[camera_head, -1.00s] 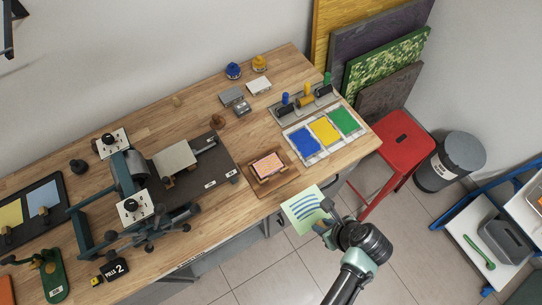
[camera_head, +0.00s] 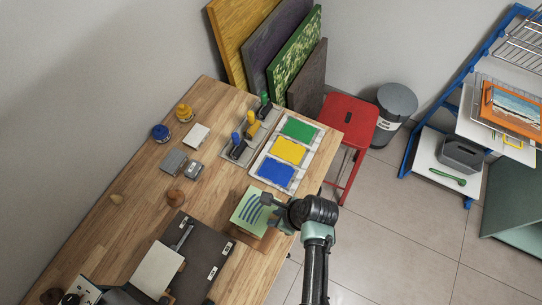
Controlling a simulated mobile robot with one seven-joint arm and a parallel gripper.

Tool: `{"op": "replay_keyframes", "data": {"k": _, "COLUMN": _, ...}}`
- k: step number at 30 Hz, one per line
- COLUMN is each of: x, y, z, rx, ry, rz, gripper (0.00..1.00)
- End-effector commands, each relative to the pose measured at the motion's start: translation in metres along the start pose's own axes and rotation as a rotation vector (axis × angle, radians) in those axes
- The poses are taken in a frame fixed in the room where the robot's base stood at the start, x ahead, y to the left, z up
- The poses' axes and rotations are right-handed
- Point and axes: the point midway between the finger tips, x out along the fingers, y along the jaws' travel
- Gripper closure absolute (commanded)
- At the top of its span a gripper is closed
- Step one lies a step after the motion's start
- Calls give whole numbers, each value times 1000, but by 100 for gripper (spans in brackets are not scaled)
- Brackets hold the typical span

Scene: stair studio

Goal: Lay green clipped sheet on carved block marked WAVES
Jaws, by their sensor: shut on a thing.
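My gripper (camera_head: 273,204) is shut on the green clipped sheet (camera_head: 252,208), pale green with dark blue wavy bands. The sheet is at the right front part of the wooden bench, tilted in the picture. It hides the place where the carved block stands, so I see only a brown wooden edge (camera_head: 241,236) below it. I cannot tell whether the sheet touches the block or hangs above it. The word WAVES cannot be read.
Blue, yellow and green ink slabs (camera_head: 289,150) lie just beyond the sheet, with rollers (camera_head: 238,145) beside them. A dark press bed (camera_head: 205,250) is to the left. A red stool (camera_head: 349,122) stands at the bench's right end.

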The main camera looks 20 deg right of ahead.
Motion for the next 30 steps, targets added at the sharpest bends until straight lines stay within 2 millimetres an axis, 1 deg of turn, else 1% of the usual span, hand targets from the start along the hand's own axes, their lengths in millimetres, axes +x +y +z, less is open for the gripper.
{"op": "replay_keyframes", "data": {"k": 1, "x": 11, "y": 0, "z": -5, "rx": 1, "ry": 0, "rz": 0, "gripper": 100}}
{"op": "replay_keyframes", "data": {"k": 3, "x": 21, "y": 0, "z": -9, "rx": 1, "ry": 0, "rz": 0, "gripper": 100}}
{"op": "replay_keyframes", "data": {"k": 17, "x": 34, "y": 0, "z": -15, "rx": 0, "ry": 0, "rz": 0, "gripper": 100}}
{"op": "replay_keyframes", "data": {"k": 30, "x": 62, "y": 0, "z": -26, "rx": 1, "ry": 0, "rz": -1, "gripper": 100}}
